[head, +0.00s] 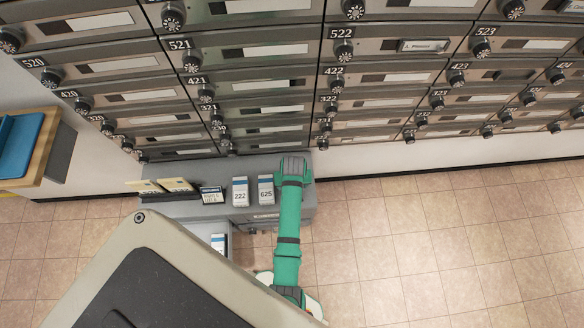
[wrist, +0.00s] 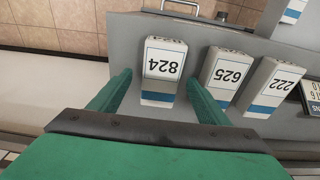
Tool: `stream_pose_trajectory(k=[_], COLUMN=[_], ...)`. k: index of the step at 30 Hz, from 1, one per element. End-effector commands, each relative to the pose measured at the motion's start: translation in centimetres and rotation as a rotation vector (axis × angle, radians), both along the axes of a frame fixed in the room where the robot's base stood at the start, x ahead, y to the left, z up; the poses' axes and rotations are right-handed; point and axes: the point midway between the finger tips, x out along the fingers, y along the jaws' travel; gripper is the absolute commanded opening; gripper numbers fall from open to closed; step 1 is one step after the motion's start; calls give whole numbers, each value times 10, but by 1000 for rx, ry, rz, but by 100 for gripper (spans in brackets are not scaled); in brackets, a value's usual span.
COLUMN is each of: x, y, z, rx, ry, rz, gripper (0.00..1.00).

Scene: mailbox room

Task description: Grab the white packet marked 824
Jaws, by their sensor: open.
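The white packet marked 824 (wrist: 162,70) has a blue band and stands on a grey surface in the wrist view, its number upside down there. My gripper (wrist: 160,88) is open, with one green finger on each side of this packet. I cannot tell whether either finger touches it. In the head view my green arm and gripper (head: 292,170) reach down over the right part of the grey cabinet and hide the packet.
Packet 625 (wrist: 229,78) stands close beside the right finger, with packet 222 (wrist: 270,88) beyond it. The grey cabinet top (head: 222,170) also holds several small cards at left. A wall of mailboxes (head: 262,86) rises behind. Tiled floor (head: 440,240) is clear at right.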

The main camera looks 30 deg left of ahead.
Motion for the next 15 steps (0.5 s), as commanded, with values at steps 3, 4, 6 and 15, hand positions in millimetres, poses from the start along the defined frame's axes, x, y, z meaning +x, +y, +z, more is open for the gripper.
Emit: stream_pose_trajectory(k=[3,4,6,15], x=[1,2,2,3], y=[4,4,4,5], z=[-17,-20,-26,-30], rx=[-2,-1,-1,0], ry=[2,2,2,0], rz=[0,0,1,0], gripper=[70,70,70,70])
